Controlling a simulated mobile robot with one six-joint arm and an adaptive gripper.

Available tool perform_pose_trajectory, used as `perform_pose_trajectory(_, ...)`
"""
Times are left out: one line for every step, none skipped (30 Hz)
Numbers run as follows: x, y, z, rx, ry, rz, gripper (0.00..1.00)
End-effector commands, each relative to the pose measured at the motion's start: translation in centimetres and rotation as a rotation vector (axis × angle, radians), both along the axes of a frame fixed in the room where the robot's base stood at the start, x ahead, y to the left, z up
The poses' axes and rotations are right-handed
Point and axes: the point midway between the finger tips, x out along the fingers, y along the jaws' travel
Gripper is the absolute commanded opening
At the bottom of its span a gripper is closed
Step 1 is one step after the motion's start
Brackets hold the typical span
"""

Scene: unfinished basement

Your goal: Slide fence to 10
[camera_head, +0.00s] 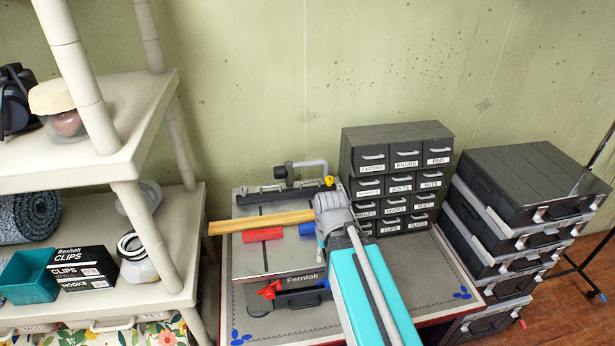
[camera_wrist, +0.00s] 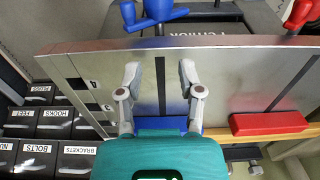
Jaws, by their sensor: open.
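A flat grey bench tool (camera_head: 255,262) labelled Fernlok stands on the worktop. A dark rail with a yellow piece (camera_head: 328,181) runs along its back; I cannot tell for sure which part is the fence. A wooden strip (camera_head: 235,225) lies across the plate, with a red block (camera_head: 262,235) and a blue block (camera_head: 307,229) in front of it. In the wrist view, my gripper (camera_wrist: 160,70) is open over the plate beside a dark slot, with blue showing between its fingers. Small dark number marks (camera_wrist: 93,84) show on the plate; the 10 is not readable.
A labelled drawer cabinet (camera_head: 397,150) stands close behind and right of the tool. Stacked dark cases (camera_head: 520,185) stand farther right. A cream shelf (camera_head: 100,150) is at left. Red (camera_head: 269,290) and blue knobs (camera_wrist: 150,14) stick out at the tool's front.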

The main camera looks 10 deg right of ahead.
Motion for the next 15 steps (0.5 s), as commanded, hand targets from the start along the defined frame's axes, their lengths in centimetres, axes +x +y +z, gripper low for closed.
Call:
perform_pose_trajectory(-0.01, 0.00, 0.00, 0.000, 0.000, 0.000, 0.48)
perform_pose_trajectory(-0.01, 0.00, 0.00, 0.000, 0.000, 0.000, 0.48)
perform_pose_trajectory(-0.01, 0.01, 0.00, 0.000, 0.000, 0.000, 0.48)
perform_pose_trajectory(-0.01, 0.01, 0.00, 0.000, 0.000, 0.000, 0.48)
perform_pose_trajectory(-0.01, 0.01, 0.00, 0.000, 0.000, 0.000, 0.48)
perform_pose_trajectory(-0.01, 0.01, 0.00, 0.000, 0.000, 0.000, 0.48)
perform_pose_trajectory(-0.01, 0.01, 0.00, 0.000, 0.000, 0.000, 0.48)
perform_pose_trajectory(-0.01, 0.01, 0.00, 0.000, 0.000, 0.000, 0.48)
perform_pose_trajectory(0.00, 0.01, 0.00, 0.000, 0.000, 0.000, 0.48)
perform_pose_trajectory(0.02, 0.01, 0.02, 0.000, 0.000, -0.001, 0.48)
perform_pose_trajectory(0.06, 0.01, 0.06, 0.000, 0.000, -0.002, 0.48)
perform_pose_trajectory(0.16, 0.00, 0.13, 0.000, -0.001, -0.007, 0.48)
perform_pose_trajectory(0.26, 0.00, 0.22, 0.000, -0.002, -0.011, 0.48)
perform_pose_trajectory(0.41, 0.00, 0.33, 0.000, -0.002, -0.017, 0.48)
perform_pose_trajectory(0.65, 0.00, 0.53, 0.000, -0.004, -0.029, 0.48)
